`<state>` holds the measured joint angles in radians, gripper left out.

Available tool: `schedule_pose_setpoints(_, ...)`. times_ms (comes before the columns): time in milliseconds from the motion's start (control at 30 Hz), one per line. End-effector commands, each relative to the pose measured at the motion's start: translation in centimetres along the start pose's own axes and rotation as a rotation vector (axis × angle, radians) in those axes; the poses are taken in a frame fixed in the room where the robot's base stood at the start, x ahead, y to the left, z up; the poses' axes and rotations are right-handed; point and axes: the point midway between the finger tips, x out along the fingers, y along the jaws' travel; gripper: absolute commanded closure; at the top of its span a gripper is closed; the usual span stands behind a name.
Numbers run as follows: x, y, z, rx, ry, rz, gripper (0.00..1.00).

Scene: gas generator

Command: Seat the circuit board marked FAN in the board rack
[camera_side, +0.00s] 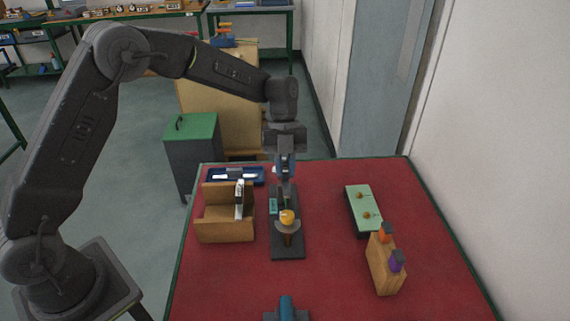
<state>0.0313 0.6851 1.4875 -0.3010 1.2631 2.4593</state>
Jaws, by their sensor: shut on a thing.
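My gripper (285,180) points down over the back part of a dark base plate (288,251). It is shut on a small, thin thing whose lower end shows just above the plate; its shape and marking are too small to read. A small teal-green piece (273,206) is just left of the gripper's tips. A yellow-topped part with a pale disc (288,228) stands on the plate in front of the gripper. No FAN lettering can be read, and I cannot tell which part is the board rack.
Left of the plate is a wooden holder (226,228) with a white and black piece (240,201) upright in it. A blue tray (259,177) lies behind. To the right are a green-topped box (359,200) and a wooden block (384,278) with orange- and purple-marked items. The red front right is clear.

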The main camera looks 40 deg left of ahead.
Motion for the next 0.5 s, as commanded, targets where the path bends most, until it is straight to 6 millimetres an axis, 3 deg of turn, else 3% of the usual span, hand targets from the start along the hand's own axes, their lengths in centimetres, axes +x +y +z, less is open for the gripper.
schedule_pose_setpoints(500,1.4,0.0,0.6,-0.001,0.000,0.000,1.00)
